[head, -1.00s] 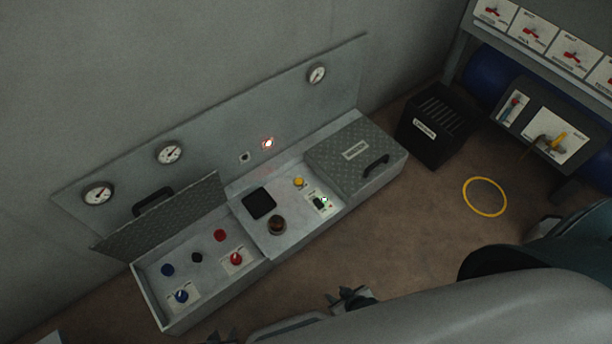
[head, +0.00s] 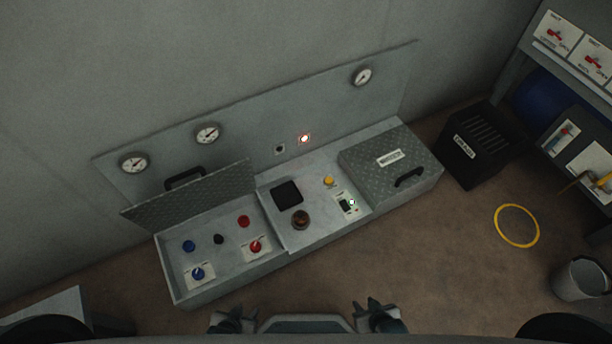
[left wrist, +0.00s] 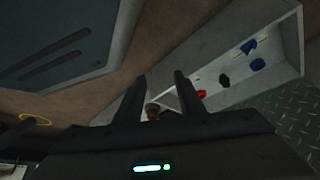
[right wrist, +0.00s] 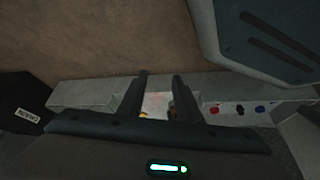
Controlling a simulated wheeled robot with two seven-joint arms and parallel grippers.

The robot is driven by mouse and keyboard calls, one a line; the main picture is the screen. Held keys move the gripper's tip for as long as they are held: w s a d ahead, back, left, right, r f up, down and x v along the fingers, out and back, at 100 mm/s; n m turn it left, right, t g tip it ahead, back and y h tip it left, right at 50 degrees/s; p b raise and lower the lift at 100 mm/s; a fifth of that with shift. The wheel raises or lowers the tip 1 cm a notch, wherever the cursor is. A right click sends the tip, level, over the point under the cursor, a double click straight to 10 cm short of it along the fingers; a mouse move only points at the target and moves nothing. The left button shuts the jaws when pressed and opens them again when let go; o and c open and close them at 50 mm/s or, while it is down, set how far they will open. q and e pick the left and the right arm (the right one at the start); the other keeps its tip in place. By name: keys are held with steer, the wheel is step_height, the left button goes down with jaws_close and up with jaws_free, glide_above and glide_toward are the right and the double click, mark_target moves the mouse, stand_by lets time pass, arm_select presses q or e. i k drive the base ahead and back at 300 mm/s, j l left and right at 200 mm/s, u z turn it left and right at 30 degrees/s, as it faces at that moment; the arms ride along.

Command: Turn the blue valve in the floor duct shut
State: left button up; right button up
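The blue valve (head: 197,273) sits on a white plate in the open left compartment of the floor duct (head: 222,287). It also shows in the left wrist view (left wrist: 249,46). A red valve (head: 255,246) is on another plate to its right. The diamond-plate lid (head: 190,190) stands raised behind the compartment. My left gripper (head: 232,320) is at the bottom of the head view, apart from the valve; its fingers are spread and empty in the left wrist view (left wrist: 158,90). My right gripper (head: 378,315) is further right, also open and empty in its wrist view (right wrist: 160,88).
Blue (head: 189,246), black (head: 219,239) and red (head: 244,221) caps lie behind the valves. A closed lid (head: 390,163) covers the duct's right end. A black bin (head: 480,150), yellow floor ring (head: 517,226) and grey bucket (head: 581,279) stand right. Floor before the duct is clear.

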mark_target(198, 274)
steer(key=k+u, duration=0.7)
steer(key=u, duration=0.2)
